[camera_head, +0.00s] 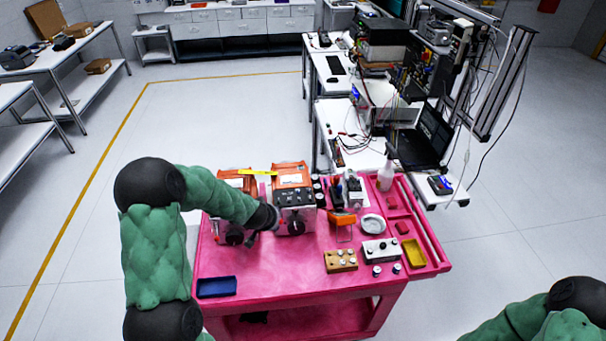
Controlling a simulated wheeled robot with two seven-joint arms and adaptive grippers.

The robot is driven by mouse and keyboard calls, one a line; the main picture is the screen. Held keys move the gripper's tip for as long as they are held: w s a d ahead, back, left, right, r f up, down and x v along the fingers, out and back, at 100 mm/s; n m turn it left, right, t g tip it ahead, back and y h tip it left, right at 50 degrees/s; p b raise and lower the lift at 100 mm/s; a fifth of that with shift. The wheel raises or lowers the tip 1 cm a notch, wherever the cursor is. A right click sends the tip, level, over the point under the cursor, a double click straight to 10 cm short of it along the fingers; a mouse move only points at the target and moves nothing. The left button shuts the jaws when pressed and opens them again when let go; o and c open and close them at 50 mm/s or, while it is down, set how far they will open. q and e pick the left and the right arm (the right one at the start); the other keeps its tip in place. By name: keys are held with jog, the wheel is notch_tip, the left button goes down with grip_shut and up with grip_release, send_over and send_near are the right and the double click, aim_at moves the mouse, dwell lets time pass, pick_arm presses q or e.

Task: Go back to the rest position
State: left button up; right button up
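My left arm comes in from the left and reaches over the pink cart (270,265). Its gripper (262,230) is near the front of two orange-and-grey devices. The left device (234,236) is partly covered by my arm, and the right device (294,205) stands beside it with dark knobs on its front. Whether the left gripper touches either device cannot be told, and its fingers are too small and dark to read. My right arm shows only at the bottom right corner, away from the cart, and its gripper is out of the picture.
On the cart are a blue tray (216,287), a wooden block with holes (340,261), a grey box with knobs (381,250), a yellow tray (414,252) and a white round dish (373,224). A workbench with a laptop (421,140) stands behind. Floor at the left is clear.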

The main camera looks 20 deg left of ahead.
pick_arm(q)
jog(key=s+d+f+b, duration=0.2)
jog(key=d+f+b, duration=0.1)
jog(key=f, duration=0.4)
jog(key=s+d+f+g+h+b, duration=0.1)
jog(key=s+d+f+b, duration=0.2)
jog(key=f, duration=0.4)
jog(key=s+d+f+g+h+b, duration=0.1)
jog(key=s+d+f+b, duration=0.2)
jog(key=d+f, duration=0.3)
jog(key=shift+d+f+m+b, duration=0.15)
jog(key=shift+f+m+b, duration=0.15)
jog(key=shift+f+b, duration=0.65)
jog(key=s+d+f+g+h+b, duration=0.1)
jog(key=s+d+f+g+b, duration=0.1)
jog(key=s+d+f+b, duration=0.4)
jog(key=s+d+f+g+h+b, duration=0.2)
jog(key=s+d+f+b, duration=0.4)
jog(key=s+f, duration=0.6)
jog(key=d+f, duration=0.1)
jog(key=d, duration=0.1)
jog(key=shift+s+d+f+g+b, duration=0.3)
jog(key=shift+s+d+f, duration=0.05)
jog(key=shift+d+f, duration=0.05)
